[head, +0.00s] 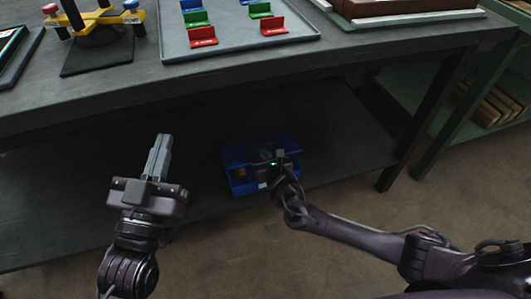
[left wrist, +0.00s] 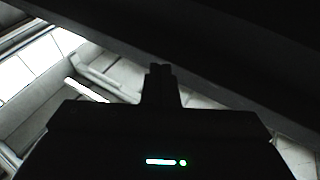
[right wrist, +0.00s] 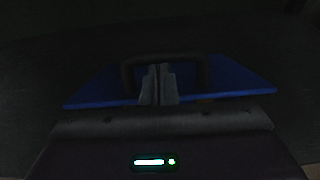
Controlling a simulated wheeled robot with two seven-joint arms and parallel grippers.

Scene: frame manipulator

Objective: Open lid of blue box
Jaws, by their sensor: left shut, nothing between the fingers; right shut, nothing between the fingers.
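The blue box (head: 244,188) sits on the lower shelf under the table. Its blue lid (head: 235,153) shows above the front wall, and brownish contents show in a gap between them, so the lid looks partly raised. In the right wrist view the lid (right wrist: 236,78) carries a dark arched handle (right wrist: 128,72). My right gripper (right wrist: 160,70) is shut and empty, with its fingertips at the handle's opening; contact cannot be told. It also shows at the box front in the head view (head: 266,162). My left gripper (head: 161,146) is shut and empty, left of the box.
The tabletop (head: 120,90) overhangs the shelf (head: 335,130). On it are a grey tray (head: 240,40) with coloured holders and a yellow-armed stand (head: 97,25). A dark table leg (head: 420,120) stands right of the box. The shelf left of the box is clear.

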